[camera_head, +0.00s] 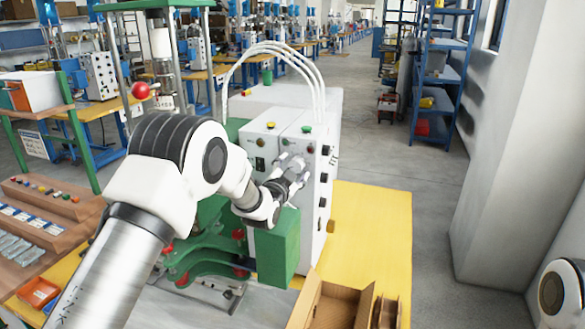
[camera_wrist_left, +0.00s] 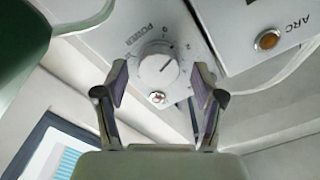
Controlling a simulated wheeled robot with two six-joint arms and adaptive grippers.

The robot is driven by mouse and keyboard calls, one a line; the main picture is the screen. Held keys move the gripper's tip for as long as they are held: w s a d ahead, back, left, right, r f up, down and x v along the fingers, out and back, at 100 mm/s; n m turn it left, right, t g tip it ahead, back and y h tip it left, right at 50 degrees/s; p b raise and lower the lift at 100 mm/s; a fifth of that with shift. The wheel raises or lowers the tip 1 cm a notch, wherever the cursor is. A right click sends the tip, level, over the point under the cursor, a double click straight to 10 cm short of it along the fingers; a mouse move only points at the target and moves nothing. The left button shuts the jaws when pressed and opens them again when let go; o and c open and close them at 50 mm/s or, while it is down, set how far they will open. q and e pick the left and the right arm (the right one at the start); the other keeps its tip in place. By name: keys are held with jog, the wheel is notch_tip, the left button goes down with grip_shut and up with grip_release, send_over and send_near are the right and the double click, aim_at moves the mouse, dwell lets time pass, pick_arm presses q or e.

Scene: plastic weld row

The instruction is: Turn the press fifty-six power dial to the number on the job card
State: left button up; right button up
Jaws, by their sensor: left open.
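The power dial (camera_wrist_left: 157,71) is a round light-grey knob on a white panel, with "POWER" and small scale numbers beside it. A short dark mark shows on its face; I cannot tell which number it points at. My left gripper (camera_wrist_left: 161,82) is open, with one finger at each side of the dial, and does not visibly grip it. In the head view my left gripper (camera_head: 293,168) is at the front of the white press cabinet (camera_head: 311,225) and hides the dial. I cannot make out a job card number. My right gripper is out of view.
An amber ARC light (camera_wrist_left: 266,40) sits right of the dial. A green box (camera_head: 279,248) is below the gripper. An open cardboard box (camera_head: 336,302) stands on the yellow table (camera_head: 372,225). Wooden racks (camera_head: 48,215) are at left; the aisle floor (camera_head: 405,165) is clear.

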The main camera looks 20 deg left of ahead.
pick_arm(q)
jog(key=shift+w, duration=0.1)
jog(key=c, duration=1.1)
jog(key=shift+f, duration=0.1)
jog(key=m+b, duration=0.1)
jog(key=b, duration=0.1)
jog(key=shift+f+m+b, duration=0.15)
jog(key=shift+m+b, duration=0.15)
jog(key=shift+m, duration=0.1)
jog(key=m+b, duration=0.6)
jog(key=shift+f, duration=0.1)
jog(key=m+b, duration=0.4)
jog(key=shift+m, duration=0.3)
jog(key=shift+r+m+b, duration=0.2)
jog(key=shift+m+b, duration=0.9)
jog(key=shift+m, duration=0.7)
